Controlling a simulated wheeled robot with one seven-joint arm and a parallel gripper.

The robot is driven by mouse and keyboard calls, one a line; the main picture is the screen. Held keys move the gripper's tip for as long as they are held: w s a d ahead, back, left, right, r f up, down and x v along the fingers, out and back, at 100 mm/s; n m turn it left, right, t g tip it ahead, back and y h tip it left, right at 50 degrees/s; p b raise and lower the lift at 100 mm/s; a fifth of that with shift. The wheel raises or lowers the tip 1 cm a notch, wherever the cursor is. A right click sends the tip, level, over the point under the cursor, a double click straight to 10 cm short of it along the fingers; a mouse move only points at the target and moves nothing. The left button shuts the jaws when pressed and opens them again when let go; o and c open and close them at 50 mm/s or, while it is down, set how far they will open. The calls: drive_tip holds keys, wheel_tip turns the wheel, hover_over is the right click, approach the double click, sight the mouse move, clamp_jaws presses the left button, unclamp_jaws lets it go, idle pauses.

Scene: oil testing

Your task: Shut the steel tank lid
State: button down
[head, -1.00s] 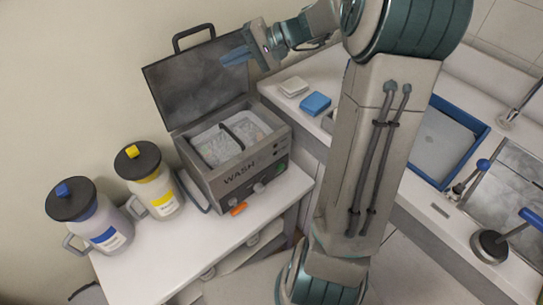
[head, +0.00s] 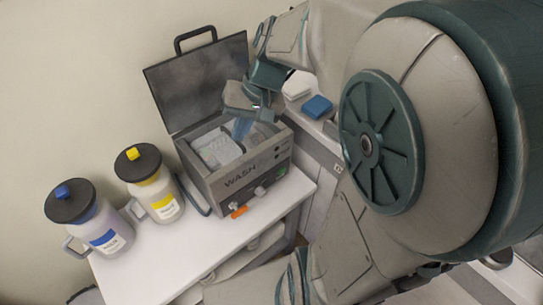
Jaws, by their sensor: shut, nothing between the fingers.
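The steel tank (head: 238,180), marked WASH, stands on the white table. Its dark lid (head: 196,82) is open and stands up at the back, leaning slightly, with a black handle (head: 195,36) on its top edge. My gripper (head: 240,130) is shut and empty. It points down over the right part of the tank opening, in front of the lid's lower right area. The blue fingertips hide part of the opening; I cannot tell if they touch anything. A pale basket (head: 218,148) shows inside the tank on the left.
Two jugs, one with a blue label (head: 104,238) and one with a yellow label (head: 160,200), stand left of the tank. A blue block (head: 317,107) is on the counter behind. My arm fills the right side.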

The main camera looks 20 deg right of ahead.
drive_tip(key=s+d+f+n+t+h, duration=0.1)
drive_tip(key=s+d+f+n+h, duration=0.1)
drive_tip(key=s, duration=0.6)
drive_tip(key=shift+s+d+t+h, duration=0.35)
drive_tip(key=shift+d+h, duration=0.4)
drive_tip(key=shift+h, duration=0.35)
